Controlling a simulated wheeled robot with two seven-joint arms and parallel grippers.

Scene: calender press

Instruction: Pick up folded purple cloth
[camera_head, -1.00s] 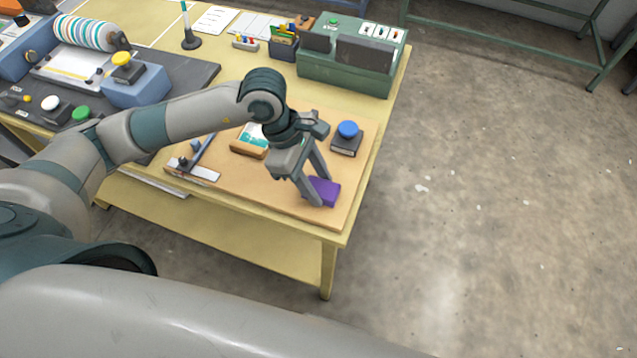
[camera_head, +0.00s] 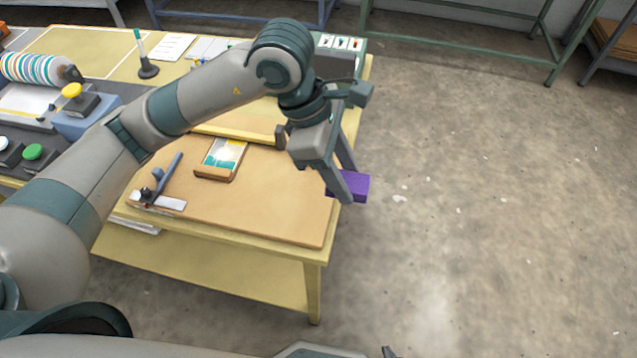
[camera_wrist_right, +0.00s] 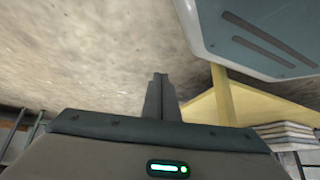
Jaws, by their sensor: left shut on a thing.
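The folded purple cloth (camera_head: 356,187) is a small block between the fingertips of my left gripper (camera_head: 347,186) in the head view. My left gripper is shut on it and points down. The cloth appears raised, just past the right edge of the table; the fingers hide part of it. My right gripper (camera_wrist_right: 160,82) shows in the right wrist view with its dark fingers together and nothing visible between them. Only a small tip of it shows at the bottom of the head view.
The wooden board (camera_head: 250,215) on the yellow table (camera_head: 170,245) holds a sample card block (camera_head: 220,158) and a ruler-like tool (camera_head: 160,188). The press (camera_head: 85,105) is at the left. Open concrete floor (camera_head: 480,220) lies to the right.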

